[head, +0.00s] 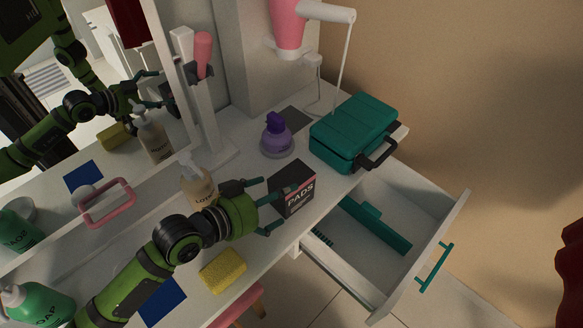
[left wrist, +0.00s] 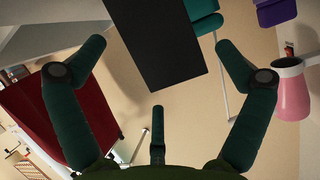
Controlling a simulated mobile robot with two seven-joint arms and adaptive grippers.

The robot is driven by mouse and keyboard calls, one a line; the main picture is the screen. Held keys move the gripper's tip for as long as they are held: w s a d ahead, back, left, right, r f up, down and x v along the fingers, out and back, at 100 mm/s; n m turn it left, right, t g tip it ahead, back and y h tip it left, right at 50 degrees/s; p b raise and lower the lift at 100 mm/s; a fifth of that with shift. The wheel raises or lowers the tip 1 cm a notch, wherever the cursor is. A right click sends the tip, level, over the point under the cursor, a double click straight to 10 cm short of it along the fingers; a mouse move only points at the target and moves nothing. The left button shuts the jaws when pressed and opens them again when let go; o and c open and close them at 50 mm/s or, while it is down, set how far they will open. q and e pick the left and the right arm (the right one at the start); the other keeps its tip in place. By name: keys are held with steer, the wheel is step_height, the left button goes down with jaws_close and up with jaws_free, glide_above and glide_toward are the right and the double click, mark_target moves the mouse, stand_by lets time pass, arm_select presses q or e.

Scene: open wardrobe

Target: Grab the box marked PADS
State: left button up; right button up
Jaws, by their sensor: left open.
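The black box marked PADS (head: 298,197) stands upright on the white counter, near its front edge by the open drawer. My left gripper (head: 262,205) reaches it from the left, with its green fingers spread open towards the box's near side. In the left wrist view, the dark box (left wrist: 158,40) lies ahead, between the lines of the open left gripper's (left wrist: 160,50) fingers. I cannot tell whether any finger touches it. My right gripper is not in view.
A teal case (head: 350,128) and a purple bottle (head: 276,137) stand behind the box. A lotion bottle (head: 198,186) is close behind my left wrist. A yellow sponge (head: 222,270) lies in front of it. The open drawer (head: 415,205) juts out at right. A mirror is at left.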

mark_target(297, 172)
arm_select(q)
steer(key=x, duration=0.2)
steer(key=shift+d+f+p, duration=0.15)
steer(key=shift+d+p, duration=0.15)
steer(key=shift+d, duration=0.15)
steer(key=x, duration=0.3)
steer(key=shift+w+f, duration=0.3)
steer(key=shift+w, duration=0.05)
steer(key=c, duration=1.1)
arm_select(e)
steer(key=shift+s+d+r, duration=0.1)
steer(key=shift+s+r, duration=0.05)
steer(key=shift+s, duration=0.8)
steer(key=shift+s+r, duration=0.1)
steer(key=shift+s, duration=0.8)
